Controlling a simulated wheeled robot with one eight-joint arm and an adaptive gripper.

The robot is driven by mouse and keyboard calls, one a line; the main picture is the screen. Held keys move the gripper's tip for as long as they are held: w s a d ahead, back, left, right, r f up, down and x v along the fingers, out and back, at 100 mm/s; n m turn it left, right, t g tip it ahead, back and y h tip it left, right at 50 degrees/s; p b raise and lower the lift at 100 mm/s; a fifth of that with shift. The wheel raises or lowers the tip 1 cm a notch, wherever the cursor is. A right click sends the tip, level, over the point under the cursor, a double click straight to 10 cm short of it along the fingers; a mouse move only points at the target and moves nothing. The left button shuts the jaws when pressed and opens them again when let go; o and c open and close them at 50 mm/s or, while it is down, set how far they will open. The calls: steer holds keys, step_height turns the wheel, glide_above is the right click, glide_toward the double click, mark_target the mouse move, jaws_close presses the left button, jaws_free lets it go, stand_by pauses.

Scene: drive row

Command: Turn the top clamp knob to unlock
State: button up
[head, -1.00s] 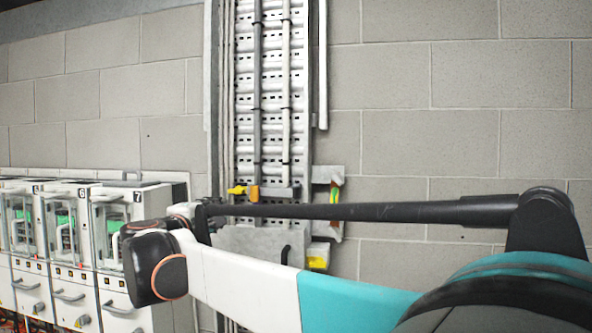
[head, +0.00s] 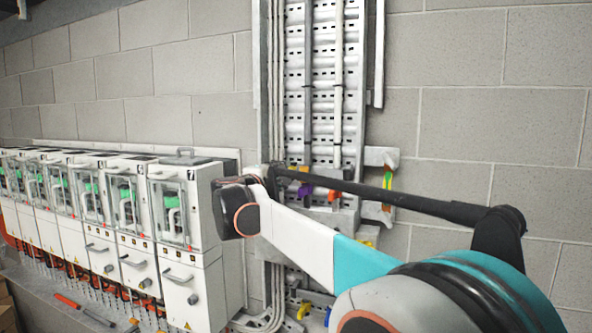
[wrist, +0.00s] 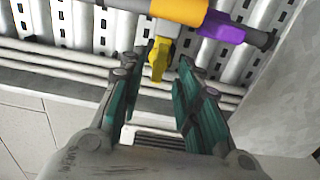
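A yellow clamp tab (wrist: 159,62), which looks like a clamp knob, hangs below a yellow-orange collar (wrist: 182,9) in the wrist view. A purple piece (wrist: 222,28) sits beside the collar on a dark bar. In the head view my gripper is hidden behind my arm.
A row of white numbered units (head: 180,240) stands along the wall at left. A slotted metal cable tray (head: 322,75) runs up the wall. A bracket with a yellow-green mark (head: 386,185) is right of it. Blank block wall (head: 470,100) lies further right.

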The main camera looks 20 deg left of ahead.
steer(key=shift+w+d, duration=0.1)
steer(key=shift+w, duration=0.85)
jaws_close()
